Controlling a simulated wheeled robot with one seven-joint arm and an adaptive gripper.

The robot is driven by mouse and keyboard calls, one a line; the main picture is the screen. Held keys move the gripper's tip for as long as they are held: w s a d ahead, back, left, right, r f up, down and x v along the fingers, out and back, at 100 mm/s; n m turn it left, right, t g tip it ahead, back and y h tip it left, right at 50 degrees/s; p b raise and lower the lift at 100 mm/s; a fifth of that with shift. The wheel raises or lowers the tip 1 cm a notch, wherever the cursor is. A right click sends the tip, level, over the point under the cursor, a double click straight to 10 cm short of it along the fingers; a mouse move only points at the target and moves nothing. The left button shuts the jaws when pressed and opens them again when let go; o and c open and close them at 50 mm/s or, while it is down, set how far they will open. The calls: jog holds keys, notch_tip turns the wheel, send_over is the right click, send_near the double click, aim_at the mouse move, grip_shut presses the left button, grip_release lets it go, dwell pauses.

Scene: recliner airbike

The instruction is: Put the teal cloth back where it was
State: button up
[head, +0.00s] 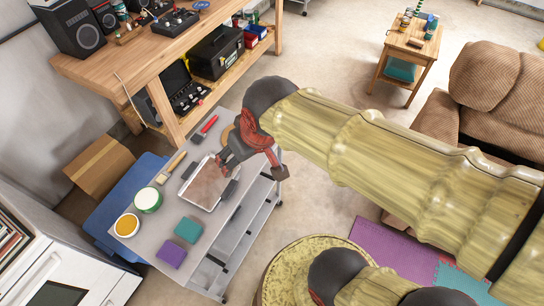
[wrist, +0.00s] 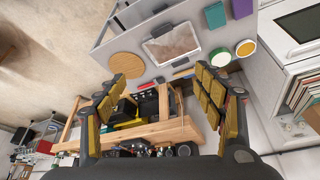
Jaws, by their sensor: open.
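The teal cloth (head: 188,230) lies flat as a small folded square on the grey cart top (head: 222,232), beside a purple cloth (head: 172,251). In the wrist view the teal cloth (wrist: 215,15) is near the top edge, and the purple cloth (wrist: 242,8) is right of it. My gripper (head: 250,170) is over the far part of the cart, beyond the teal cloth and apart from it. In the wrist view my gripper (wrist: 160,75) has its fingers wide apart with nothing between them.
A metal tray (head: 205,184), a green-rimmed can (head: 148,199), a yellow can (head: 127,226) and brushes share the cart top. A wooden workbench (head: 100,68) stands behind. A side table (head: 410,42) has something teal on its lower shelf (head: 400,70). A brown recliner (head: 490,110) is at right.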

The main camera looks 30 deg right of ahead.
jog(key=s+d+r+m, duration=0.1)
jog(key=s+d+r, duration=0.2)
jog(key=s, duration=0.3)
jog(key=shift+d+t+h, duration=0.3)
jog(key=shift+d+t, duration=0.1)
jog(key=shift+d, duration=0.1)
notch_tip(320, 180, down, 5)
jog(key=b, duration=0.5)
jog(key=shift+f, duration=0.15)
jog(key=shift+c, duration=1.2)
